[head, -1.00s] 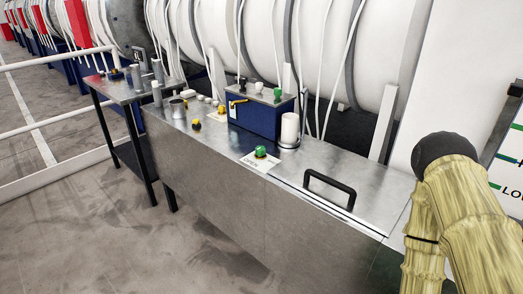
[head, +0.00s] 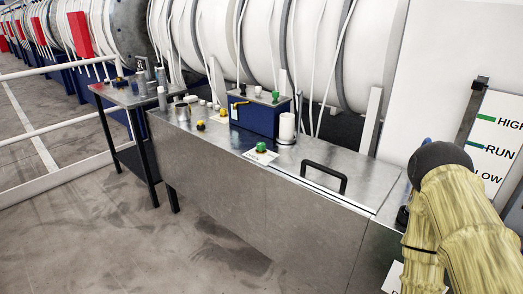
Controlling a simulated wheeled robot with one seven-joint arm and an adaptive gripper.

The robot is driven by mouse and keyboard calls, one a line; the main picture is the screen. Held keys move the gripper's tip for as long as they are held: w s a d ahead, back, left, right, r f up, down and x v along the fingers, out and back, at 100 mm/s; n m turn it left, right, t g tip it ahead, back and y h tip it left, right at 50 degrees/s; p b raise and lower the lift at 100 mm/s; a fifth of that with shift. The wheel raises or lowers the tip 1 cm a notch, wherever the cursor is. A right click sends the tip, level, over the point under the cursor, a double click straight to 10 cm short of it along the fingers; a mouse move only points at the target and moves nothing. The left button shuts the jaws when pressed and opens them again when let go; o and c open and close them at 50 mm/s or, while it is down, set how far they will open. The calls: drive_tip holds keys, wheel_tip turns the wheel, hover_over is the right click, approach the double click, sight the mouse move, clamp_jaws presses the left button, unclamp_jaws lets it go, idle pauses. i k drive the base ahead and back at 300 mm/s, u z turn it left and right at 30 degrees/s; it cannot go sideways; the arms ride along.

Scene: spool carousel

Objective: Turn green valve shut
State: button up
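A green knob (head: 261,147) sits on a white label on the steel bench top, left of a black handle. A second, smaller green knob (head: 275,96) stands on top of the blue box (head: 256,119) further back. I cannot tell which of the two is the green valve, nor whether either is open or shut. My arm, in a yellowish sleeve with a dark rounded joint, is at the right edge, well apart from both knobs. My gripper is not visible.
A side table (head: 118,97) and white railing stand left. A sign (head: 494,140) reads HIGH, RUN, LOW. Open floor lies front left.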

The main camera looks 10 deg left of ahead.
sight(260, 146)
drive_tip(key=u, duration=1.15)
drive_tip(key=i, duration=0.65)
drive_tip(key=z, duration=0.3)
